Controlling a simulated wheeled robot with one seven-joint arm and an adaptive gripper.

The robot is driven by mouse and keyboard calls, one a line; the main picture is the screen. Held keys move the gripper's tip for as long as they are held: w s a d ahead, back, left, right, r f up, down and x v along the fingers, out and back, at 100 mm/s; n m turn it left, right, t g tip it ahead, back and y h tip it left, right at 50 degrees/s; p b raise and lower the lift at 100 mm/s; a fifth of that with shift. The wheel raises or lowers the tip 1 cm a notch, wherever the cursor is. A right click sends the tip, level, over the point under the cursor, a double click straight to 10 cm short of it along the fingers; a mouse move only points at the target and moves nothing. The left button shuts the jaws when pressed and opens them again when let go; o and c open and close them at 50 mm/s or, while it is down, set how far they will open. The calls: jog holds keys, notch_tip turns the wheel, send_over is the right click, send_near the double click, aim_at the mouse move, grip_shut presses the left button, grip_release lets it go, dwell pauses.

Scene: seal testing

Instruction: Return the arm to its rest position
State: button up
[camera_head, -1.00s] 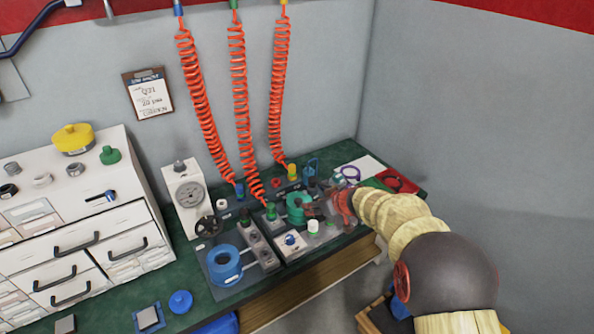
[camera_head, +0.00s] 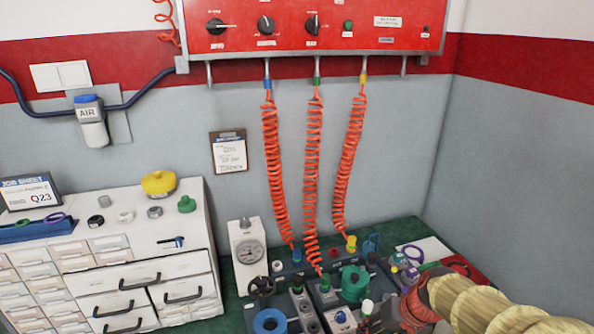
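My arm, in a ribbed cream sleeve with an orange-red cuff, enters from the lower right. My gripper (camera_head: 372,318) is at the bottom of the view, low over the right part of the green bench. Its dark fingers are small and blend with the fittings behind them, so I cannot tell whether they are open or shut, or whether they hold anything. A green round fitting (camera_head: 355,284) stands just left of the cuff.
A blue ring (camera_head: 270,321) and a pressure gauge (camera_head: 249,252) are on the bench to the left. Three orange coiled hoses (camera_head: 313,180) hang from the red control panel (camera_head: 330,25). A white drawer cabinet (camera_head: 150,255) stands at left.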

jog(key=s+r+n+t+h+p, duration=0.2)
jog(key=s+r+h+p, duration=0.1)
jog(key=s+r, duration=1.3)
notch_tip(320, 180, up, 4)
jog(key=shift+r+t+p, duration=0.1)
jog(key=shift+t+p, duration=0.2)
jog(key=shift+p, duration=0.6)
